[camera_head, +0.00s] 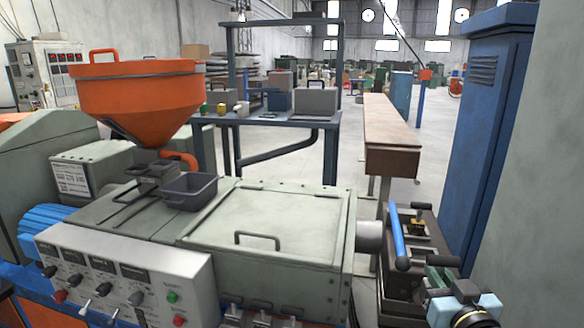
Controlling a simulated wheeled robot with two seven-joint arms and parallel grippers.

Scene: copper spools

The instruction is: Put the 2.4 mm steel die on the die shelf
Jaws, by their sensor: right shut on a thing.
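My right gripper (440,268) is at the lower right, beside the dark die head (395,288) at the end of the extruder. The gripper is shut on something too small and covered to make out. I cannot pick out the steel die. No shelf is clearly marked as the die shelf. A blue-framed bench (275,118) at the back carries several small coloured blocks. My left gripper is not in view.
A blue lever (398,235) with a black end stands on the die head, left of my gripper. The grey-green extruder (265,225) with an orange hopper (135,90) fills the left and middle. A blue cabinet (492,125) and a grey wall close the right side.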

